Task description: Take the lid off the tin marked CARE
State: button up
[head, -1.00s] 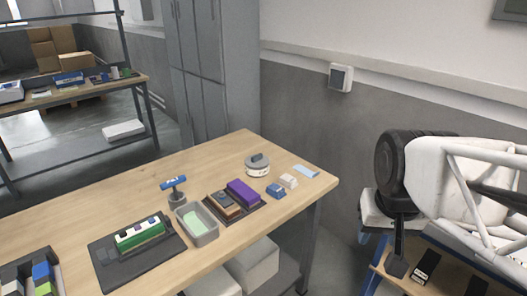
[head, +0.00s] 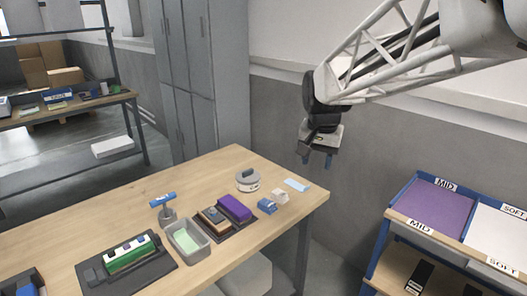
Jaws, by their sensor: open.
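A round tin (head: 249,186) stands on the wooden table near its back right. It is pale, with a grey lid (head: 247,175) on top that has a dark raised grip. Small dark marking shows on its side, too small to read. My gripper (head: 318,160) hangs in the air to the right of the tin and higher in the picture, pointing down.
Beside the tin on the wooden table (head: 205,178) lie a blue block (head: 267,206), a white block (head: 280,196) and a light blue card (head: 296,185). A dark tray with a purple block (head: 234,207) is in front. A shelf unit with a purple tray (head: 440,208) stands at right.

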jog(key=w+a+f+m, duration=0.15)
jog(key=w+a, duration=0.35)
jog(key=w, duration=0.6)
jog(key=m+g, duration=0.2)
jog(key=m, duration=0.2)
send_over(248, 170)
jog(key=shift+n, duration=0.25)
jog(key=f, duration=1.5)
jog(key=shift+s+d+f, duration=0.1)
jog(key=shift+s+d, duration=0.05)
jog(key=shift+s, duration=0.2)
jog(key=shift+w+a+f, duration=0.25)
jog(key=shift+f, duration=0.05)
jog(key=shift+f, duration=1.3)
jog(key=shift+f, duration=2.6)
